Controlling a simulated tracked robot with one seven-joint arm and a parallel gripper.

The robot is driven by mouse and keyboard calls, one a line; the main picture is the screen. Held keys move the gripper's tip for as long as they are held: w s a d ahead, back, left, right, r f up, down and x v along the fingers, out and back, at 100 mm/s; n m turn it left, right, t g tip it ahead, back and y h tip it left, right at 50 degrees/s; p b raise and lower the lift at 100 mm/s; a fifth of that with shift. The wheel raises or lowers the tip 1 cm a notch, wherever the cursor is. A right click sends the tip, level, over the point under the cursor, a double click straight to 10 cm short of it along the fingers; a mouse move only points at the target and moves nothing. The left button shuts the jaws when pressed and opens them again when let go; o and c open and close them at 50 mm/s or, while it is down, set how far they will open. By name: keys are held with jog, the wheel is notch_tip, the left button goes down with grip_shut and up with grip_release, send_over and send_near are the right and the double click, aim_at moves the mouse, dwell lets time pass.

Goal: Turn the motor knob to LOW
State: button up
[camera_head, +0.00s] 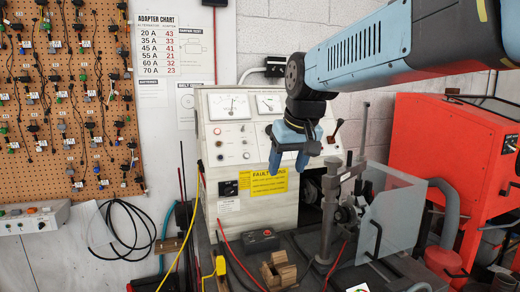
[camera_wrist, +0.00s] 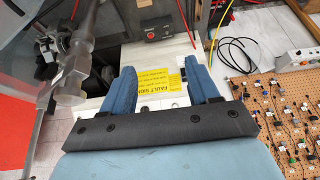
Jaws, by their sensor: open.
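The cream test bench (camera_head: 222,158) stands in the middle of the head view, with gauges and small knobs on its front. A black knob or switch (camera_head: 229,188) sits low on its front, left of the yellow label (camera_head: 268,183). I cannot read its markings or tell its setting, nor be sure it is the motor knob. My gripper (camera_head: 289,168) is open and empty in front of the bench, above and to the right of that black part. In the wrist view the yellow label (camera_wrist: 154,80) shows upside down between the fingers of my gripper (camera_wrist: 161,72).
A metal stand (camera_head: 328,215) with a clear shield (camera_head: 393,215) stands right of the bench front. A small black box with a red button (camera_head: 261,240) and a wooden block (camera_head: 278,270) lie below. A red cabinet (camera_head: 440,140) is at right, a pegboard (camera_head: 65,100) at left.

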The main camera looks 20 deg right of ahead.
jog(key=w+d+r, duration=0.3)
jog(key=w+d, duration=0.1)
jog(key=w, duration=0.5)
jog(key=w+d+r, duration=0.2)
jog(key=w+d, duration=0.1)
jog(key=w, duration=0.6)
jog(key=w+d+r, duration=0.3)
jog(key=w+d, duration=0.1)
jog(key=w, duration=0.5)
jog(key=shift+g, duration=0.4)
jog(key=x, duration=1.3)
jog(key=shift+f, duration=0.25)
jog(key=c, duration=1)
